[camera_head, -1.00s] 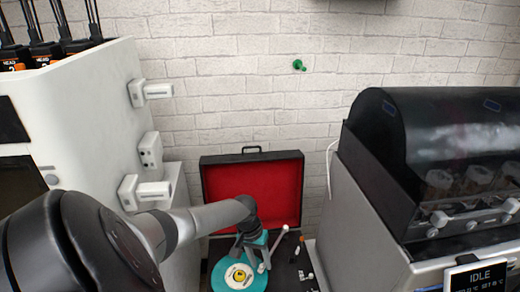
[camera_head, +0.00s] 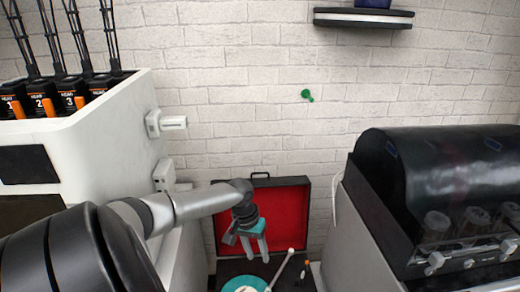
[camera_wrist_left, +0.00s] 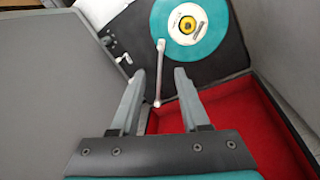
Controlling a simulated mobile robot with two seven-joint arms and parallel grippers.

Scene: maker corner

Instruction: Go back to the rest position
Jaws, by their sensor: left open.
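My left gripper (camera_head: 254,246) is open and empty, in front of the red-lined lid (camera_head: 288,215) of a record player case and above its deck. Its two grey fingers stand apart in the left wrist view (camera_wrist_left: 160,75). A teal record (camera_wrist_left: 197,25) with a pale label and yellow centre lies on the black deck (camera_wrist_left: 125,18). In the head view the record (camera_head: 232,284) is cut off by the bottom edge. The white tonearm (camera_wrist_left: 159,65) shows between the fingers in the wrist view, and I cannot tell whether its head touches anything. My right gripper is not in view.
A white machine (camera_head: 105,125) with several black-and-orange units on top stands at the left. A grey machine with a dark curved cover (camera_head: 400,150) stands at the right. A shelf (camera_head: 363,18) and a green wall peg (camera_head: 307,95) are on the brick wall.

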